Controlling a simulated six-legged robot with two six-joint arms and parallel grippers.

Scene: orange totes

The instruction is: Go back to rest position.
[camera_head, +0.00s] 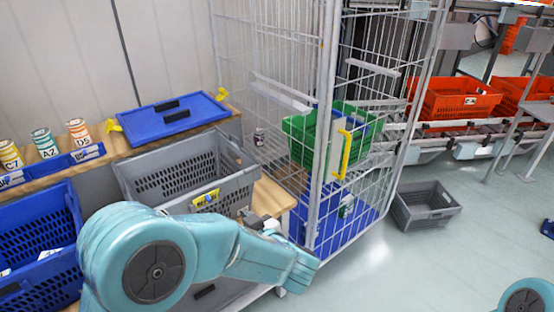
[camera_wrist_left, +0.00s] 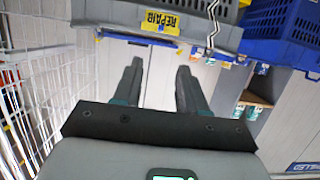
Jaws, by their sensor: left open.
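My left arm reaches in from the lower left in the head view. My left gripper (camera_wrist_left: 158,80) shows its two dark fingers spread apart with nothing between them. In the left wrist view the fingers point toward a grey tote (camera_wrist_left: 120,12) with a yellow REPAIR label (camera_wrist_left: 160,20). The fingers look apart from the tote. In the head view the grey tote (camera_head: 165,180) stands on the wooden bench behind my left arm, which hides part of it. My right gripper is out of view.
A wire roll cage (camera_head: 328,130) holds a green crate (camera_head: 300,128) close to the left arm. A grey crate (camera_head: 425,212) sits on the floor. Orange totes (camera_head: 455,100) line the rack.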

